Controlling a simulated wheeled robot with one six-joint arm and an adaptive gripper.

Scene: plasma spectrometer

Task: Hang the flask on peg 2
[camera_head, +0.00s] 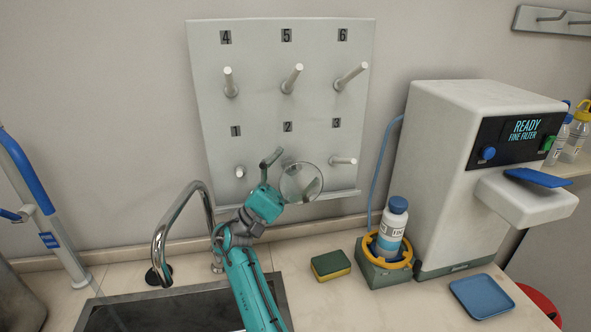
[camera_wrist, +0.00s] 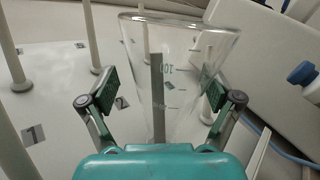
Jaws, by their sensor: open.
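The clear conical glass flask (camera_head: 302,183) is at the lower middle of the pegboard, its round base facing out. In the wrist view the flask (camera_wrist: 190,55) has graduation marks, and a grey bar, seemingly peg 2 (camera_wrist: 157,90), shows through its glass. In the head view peg 2 is mostly hidden by the flask and my gripper; its label (camera_head: 287,127) shows above. My gripper (camera_wrist: 167,92) is open, with one finger on each side of the flask. A gap shows by the left pad; contact at the right pad is unclear.
The white pegboard (camera_head: 258,60) has other bare pegs around. Below are a curved tap (camera_head: 165,225), dark sink (camera_head: 110,312) and sponge (camera_head: 331,265). A blue-capped bottle (camera_head: 391,228) stands in a yellow-ringed holder beside the white machine (camera_head: 432,170). A blue tray (camera_head: 482,296) lies at front right.

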